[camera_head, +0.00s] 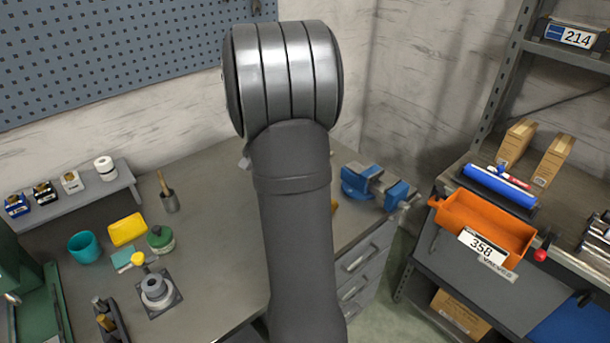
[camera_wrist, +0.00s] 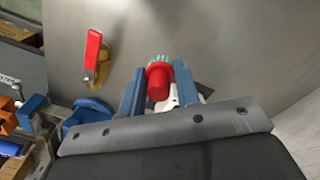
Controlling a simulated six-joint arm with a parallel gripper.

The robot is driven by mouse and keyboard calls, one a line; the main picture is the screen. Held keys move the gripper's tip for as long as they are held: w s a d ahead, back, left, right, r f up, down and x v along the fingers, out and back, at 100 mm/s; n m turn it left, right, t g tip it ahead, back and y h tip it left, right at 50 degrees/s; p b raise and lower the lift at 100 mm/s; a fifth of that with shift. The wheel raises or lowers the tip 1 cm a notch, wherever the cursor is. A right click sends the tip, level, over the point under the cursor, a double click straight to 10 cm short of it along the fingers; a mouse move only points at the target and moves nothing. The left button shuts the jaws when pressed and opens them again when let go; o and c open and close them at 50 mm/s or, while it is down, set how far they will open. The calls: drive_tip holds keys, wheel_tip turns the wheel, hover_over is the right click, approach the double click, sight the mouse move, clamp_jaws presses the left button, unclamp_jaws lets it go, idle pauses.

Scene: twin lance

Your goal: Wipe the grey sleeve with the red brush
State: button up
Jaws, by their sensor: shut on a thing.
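My gripper (camera_wrist: 160,88) shows in the wrist view with its two blue fingers shut on the red brush (camera_wrist: 158,84). The brush has a round red body with teal bristles at its far end. A pale piece and a dark flat piece show partly behind the right finger; I cannot tell what they are. In the head view my arm hides the gripper and the brush. A grey ringed cylinder (camera_head: 154,288), which looks like the grey sleeve, stands upright on a dark square plate at the bench's front left. I cannot make it out in the wrist view.
A brass piece with a red handle (camera_wrist: 95,52) stands left of my gripper. A teal cup (camera_head: 83,247), yellow block (camera_head: 128,229) and green pot (camera_head: 160,238) stand behind the cylinder. A blue vise (camera_head: 375,185) sits at the bench's right edge. The bench's middle is clear.

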drive_tip(key=s+a+r+n, duration=0.3)
drive_tip(key=s+a, duration=0.9)
drive_tip(key=a, duration=0.1)
drive_tip(key=n, duration=0.3)
approach(154, 288)
drive_tip(key=w+d+r, duration=0.2)
drive_tip(key=w, duration=0.1)
wheel_tip(154, 288, down, 8)
drive_tip(key=shift+d+f, duration=0.15)
drive_tip(key=shift+s+a, duration=0.25)
drive_tip(key=shift+a, duration=0.05)
drive_tip(key=shift+c, duration=0.5)
drive_tip(key=shift+s+a+f, duration=0.1)
drive_tip(key=shift+s+a, duration=0.8)
drive_tip(key=shift+s, duration=0.3)
clamp_jaws()
drive_tip(key=shift+w+d, duration=1)
drive_tip(key=shift+w, duration=0.25)
wheel_tip(154, 288, up, 8)
drive_tip(key=shift+w+d, duration=0.15)
